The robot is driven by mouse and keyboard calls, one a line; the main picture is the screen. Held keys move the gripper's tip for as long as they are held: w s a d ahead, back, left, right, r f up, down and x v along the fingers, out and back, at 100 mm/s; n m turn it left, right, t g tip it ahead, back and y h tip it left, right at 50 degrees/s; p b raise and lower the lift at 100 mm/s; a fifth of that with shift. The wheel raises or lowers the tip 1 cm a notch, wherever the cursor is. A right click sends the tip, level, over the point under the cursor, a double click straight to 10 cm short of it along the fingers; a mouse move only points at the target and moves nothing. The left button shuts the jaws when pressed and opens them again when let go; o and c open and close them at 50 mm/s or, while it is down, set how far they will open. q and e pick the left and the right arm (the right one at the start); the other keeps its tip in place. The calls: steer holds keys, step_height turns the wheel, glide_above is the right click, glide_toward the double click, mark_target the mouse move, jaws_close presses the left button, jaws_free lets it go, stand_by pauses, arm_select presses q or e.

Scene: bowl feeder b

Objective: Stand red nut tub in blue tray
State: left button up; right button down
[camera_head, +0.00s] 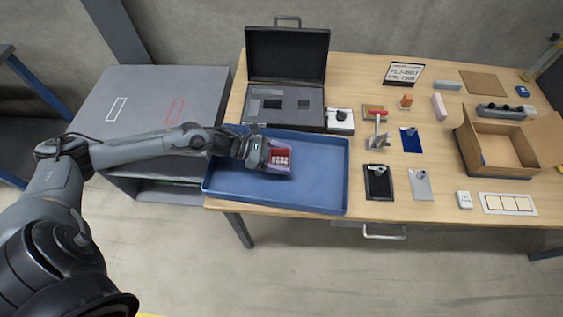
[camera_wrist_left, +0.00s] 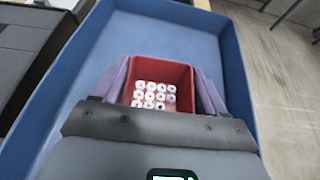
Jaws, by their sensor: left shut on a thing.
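The red nut tub (camera_head: 281,162) is inside the outline of the blue tray (camera_head: 320,183), near the tray's middle. It is upright and holds several pale nuts, which show clearly in the left wrist view, where the tub (camera_wrist_left: 181,75) sits between the fingers. My left gripper (camera_head: 276,160) is shut on the tub, with one finger on each side of it. I cannot tell whether the tub's base touches the tray floor. The blue tray (camera_wrist_left: 150,22) surrounds the tub in the left wrist view. My right gripper is not in view.
An open black case (camera_head: 287,100) stands behind the tray. A grey cabinet (camera_head: 145,100) is left of the table. Several small parts and an open cardboard box (camera_head: 500,150) lie to the right. The tray's right part is empty.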

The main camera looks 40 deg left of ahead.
mark_target(281, 164)
arm_select(q)
steer(key=shift+f, duration=1.45)
steer(key=shift+f, duration=0.15)
steer(key=o, duration=1)
steer(key=shift+o, duration=0.2)
